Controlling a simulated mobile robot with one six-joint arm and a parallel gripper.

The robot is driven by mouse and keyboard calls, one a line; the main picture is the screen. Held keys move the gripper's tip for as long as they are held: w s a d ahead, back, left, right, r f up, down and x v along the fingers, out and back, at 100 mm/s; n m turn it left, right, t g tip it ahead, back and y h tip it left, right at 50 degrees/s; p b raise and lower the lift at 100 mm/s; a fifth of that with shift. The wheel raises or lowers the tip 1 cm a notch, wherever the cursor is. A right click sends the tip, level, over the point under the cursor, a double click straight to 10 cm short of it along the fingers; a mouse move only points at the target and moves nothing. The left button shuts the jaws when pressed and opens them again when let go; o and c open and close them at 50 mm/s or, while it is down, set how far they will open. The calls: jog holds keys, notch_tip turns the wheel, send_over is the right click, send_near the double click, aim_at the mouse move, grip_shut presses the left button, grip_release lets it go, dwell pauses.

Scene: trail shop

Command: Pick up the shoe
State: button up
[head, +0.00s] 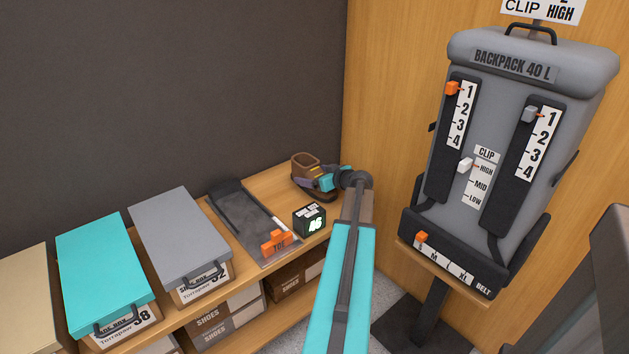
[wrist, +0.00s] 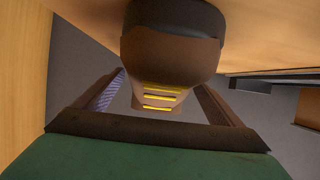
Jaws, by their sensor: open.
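The shoe (head: 304,166) is a brown, ankle-high boot with yellow laces and a dark sole. It stands on the wooden shelf top near the corner in the head view. My gripper (head: 322,177) is at the right side of the shoe, and part of the shoe is hidden behind it. In the wrist view the shoe (wrist: 170,60) appears large, its yellow laces facing me between the spread fingers of my gripper (wrist: 158,90). The fingers are open, one at either side of the shoe. I cannot tell whether they touch it.
A dark cube marked 46 (head: 310,219) stands in front of the shoe. A foot-measuring plate (head: 243,215) with an orange toe slider lies to the left. Beyond it are a grey shoe box (head: 178,232) and a teal one (head: 103,268). A grey backpack (head: 515,130) stands at right.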

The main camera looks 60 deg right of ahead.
dwell(0.3)
jog(key=c, duration=1.4)
jog(key=shift+r, duration=0.15)
jog(key=shift+r, duration=4.9)
